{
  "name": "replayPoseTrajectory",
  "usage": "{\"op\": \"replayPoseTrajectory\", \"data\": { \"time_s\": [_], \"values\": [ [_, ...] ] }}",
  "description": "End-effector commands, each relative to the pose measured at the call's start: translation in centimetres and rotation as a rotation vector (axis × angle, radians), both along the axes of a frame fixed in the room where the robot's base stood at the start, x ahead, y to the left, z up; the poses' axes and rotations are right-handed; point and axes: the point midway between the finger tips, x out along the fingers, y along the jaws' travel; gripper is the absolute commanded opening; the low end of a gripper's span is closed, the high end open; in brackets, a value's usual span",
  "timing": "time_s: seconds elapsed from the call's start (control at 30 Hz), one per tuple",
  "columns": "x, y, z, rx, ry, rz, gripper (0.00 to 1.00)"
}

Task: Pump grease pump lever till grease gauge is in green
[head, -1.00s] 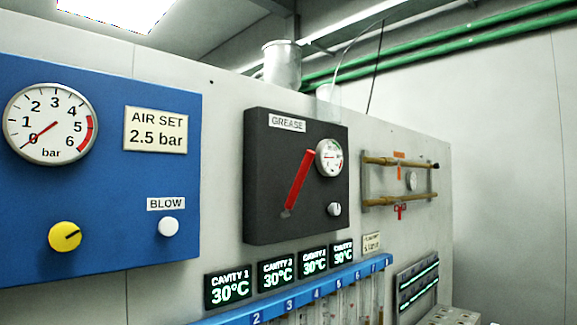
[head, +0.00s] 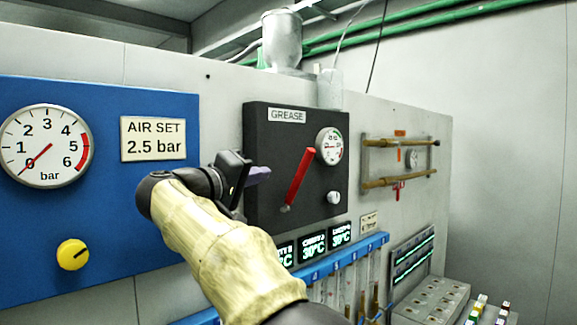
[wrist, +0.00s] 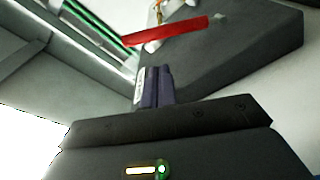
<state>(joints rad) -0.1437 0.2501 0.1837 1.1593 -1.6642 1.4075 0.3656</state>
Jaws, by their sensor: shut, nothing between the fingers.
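The red grease pump lever (head: 299,179) slants up to the right on the front of the dark GREASE box (head: 270,150). The round grease gauge (head: 329,146) is at the box's upper right; its needle is too small to read surely. My gripper (head: 258,175) is shut and empty, in front of the box's left part, left of the lever and apart from it in the picture. In the wrist view, the closed fingers (wrist: 154,84) point towards the box, with the red lever (wrist: 165,32) beyond their tips.
A white knob (head: 333,198) sits below the gauge. The blue panel (head: 110,220) with the bar gauge (head: 46,146) and yellow knob (head: 73,255) is at left. A brass-tubed unit (head: 400,163) is to the right. Temperature displays (head: 312,246) and a blue manifold (head: 350,255) lie below.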

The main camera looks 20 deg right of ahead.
Motion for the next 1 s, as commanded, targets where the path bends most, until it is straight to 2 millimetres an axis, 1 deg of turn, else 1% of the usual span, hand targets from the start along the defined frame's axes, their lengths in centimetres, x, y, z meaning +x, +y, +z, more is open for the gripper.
{"op": "replayPoseTrajectory", "data": {
  "time_s": [0.23, 0.37, 0.47, 0.57, 0.8, 0.9, 1.0],
  "values": [
    [0.0, 0.0, -0.1, 0.001, 0.003, 0.001, 0.00],
    [0.2, -0.5, 0.0, 0.001, 0.004, 0.000, 0.00],
    [0.7, -1.4, 0.2, 0.000, 0.003, -0.001, 0.00],
    [1.3, -2.7, 0.4, 0.001, 0.006, -0.003, 0.00],
    [3.2, -6.5, 0.7, 0.001, 0.006, -0.003, 0.00],
    [3.9, -7.7, 0.8, 0.001, 0.006, -0.001, 0.00],
    [4.3, -8.6, 0.7, 0.002, 0.005, 0.001, 0.00]
  ]
}}
